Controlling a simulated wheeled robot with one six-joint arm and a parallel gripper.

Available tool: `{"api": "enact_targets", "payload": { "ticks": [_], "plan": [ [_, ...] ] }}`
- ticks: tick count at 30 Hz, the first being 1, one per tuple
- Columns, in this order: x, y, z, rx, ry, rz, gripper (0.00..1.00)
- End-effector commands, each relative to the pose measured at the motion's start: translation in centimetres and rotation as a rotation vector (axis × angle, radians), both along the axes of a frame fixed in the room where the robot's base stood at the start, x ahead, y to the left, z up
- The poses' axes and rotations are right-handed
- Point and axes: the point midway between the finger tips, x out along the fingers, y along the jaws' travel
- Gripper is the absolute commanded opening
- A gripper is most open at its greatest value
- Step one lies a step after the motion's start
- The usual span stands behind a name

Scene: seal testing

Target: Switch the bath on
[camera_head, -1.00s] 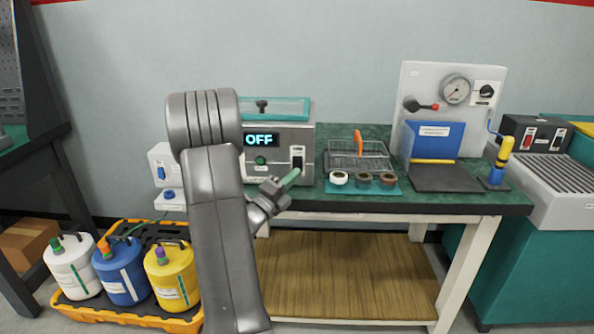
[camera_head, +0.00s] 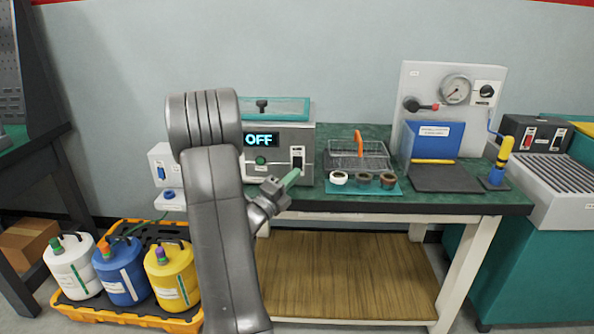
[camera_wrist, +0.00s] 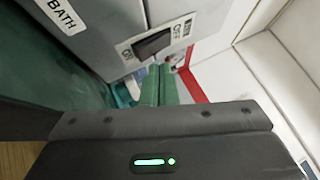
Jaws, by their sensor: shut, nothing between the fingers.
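The bath (camera_head: 279,144) is a grey box with a teal lid on the green bench, and its display (camera_head: 259,140) reads OFF. A dark rocker switch (camera_head: 297,158) is on the right of its front face. It also shows in the wrist view as a black rocker (camera_wrist: 152,45) with an OFF label beside it. My gripper (camera_head: 292,178) is shut and empty, with its green fingertips just in front of and below the switch. In the wrist view the fingers (camera_wrist: 158,84) point just beside the rocker; I cannot tell whether they touch it.
A wire basket with an orange handle (camera_head: 358,144) and several rings on a teal mat (camera_head: 345,188) are right of the bath. A gauge panel (camera_head: 455,90) stands farther right. Jugs in an orange tray (camera_head: 127,318) are on the floor at left.

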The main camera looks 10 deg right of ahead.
Motion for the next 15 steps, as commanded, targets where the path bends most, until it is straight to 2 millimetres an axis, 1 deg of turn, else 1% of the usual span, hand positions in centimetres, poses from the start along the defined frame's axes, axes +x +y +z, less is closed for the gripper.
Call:
{"api": "enact_targets", "payload": {
  "ticks": [8,15],
  "plan": [
    [0.07,-0.02,-0.08,0.001,-0.001,0.0,0.0],
    [0.6,-0.2,-0.31,0.0,0.0,0.0,0.0]
  ]
}}
